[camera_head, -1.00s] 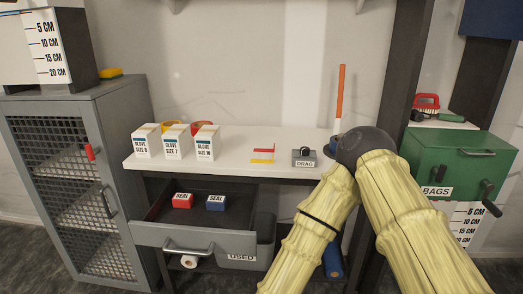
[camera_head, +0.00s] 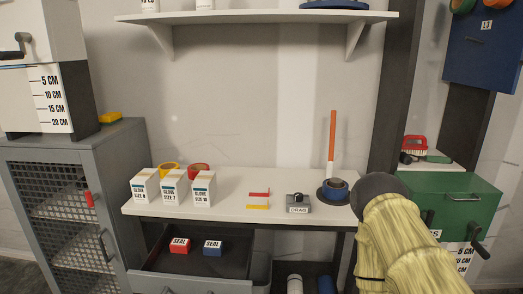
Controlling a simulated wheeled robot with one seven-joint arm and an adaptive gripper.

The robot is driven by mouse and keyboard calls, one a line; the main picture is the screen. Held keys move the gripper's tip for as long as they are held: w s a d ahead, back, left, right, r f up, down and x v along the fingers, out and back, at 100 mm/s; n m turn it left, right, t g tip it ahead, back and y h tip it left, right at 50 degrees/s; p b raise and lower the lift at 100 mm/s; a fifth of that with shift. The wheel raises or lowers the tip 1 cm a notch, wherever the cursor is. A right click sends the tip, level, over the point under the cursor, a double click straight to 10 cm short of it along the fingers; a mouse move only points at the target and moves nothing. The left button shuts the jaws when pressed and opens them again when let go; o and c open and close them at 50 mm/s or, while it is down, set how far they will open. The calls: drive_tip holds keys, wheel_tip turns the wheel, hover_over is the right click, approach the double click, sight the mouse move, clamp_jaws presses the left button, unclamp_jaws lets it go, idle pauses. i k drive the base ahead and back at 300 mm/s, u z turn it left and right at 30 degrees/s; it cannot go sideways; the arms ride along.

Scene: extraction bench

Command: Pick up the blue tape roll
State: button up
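A blue roll (camera_head: 335,186), which looks like the blue tape roll, sits on a dark round base (camera_head: 326,198) at the right end of the white bench. An upright orange rod (camera_head: 332,135) rises at its back edge; I cannot tell whether the roll is around the rod or beside it. My pale yellow sleeved arm with its dark rounded joint is just right of the roll. My gripper is not visible, so its fingers and anything in them are hidden.
The bench (camera_head: 235,207) holds glove boxes (camera_head: 173,188), yellow and red rolls behind them, and a grey DRAG block (camera_head: 298,203) left of the roll. An open drawer (camera_head: 195,284) holds SEAL boxes. A green cabinet (camera_head: 450,200) stands right; a shelf (camera_head: 255,16) hangs above.

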sight(331, 194)
drive_tip(key=z, duration=2.4)
drive_tip(key=i, duration=1.1)
drive_tip(key=u, duration=3.3)
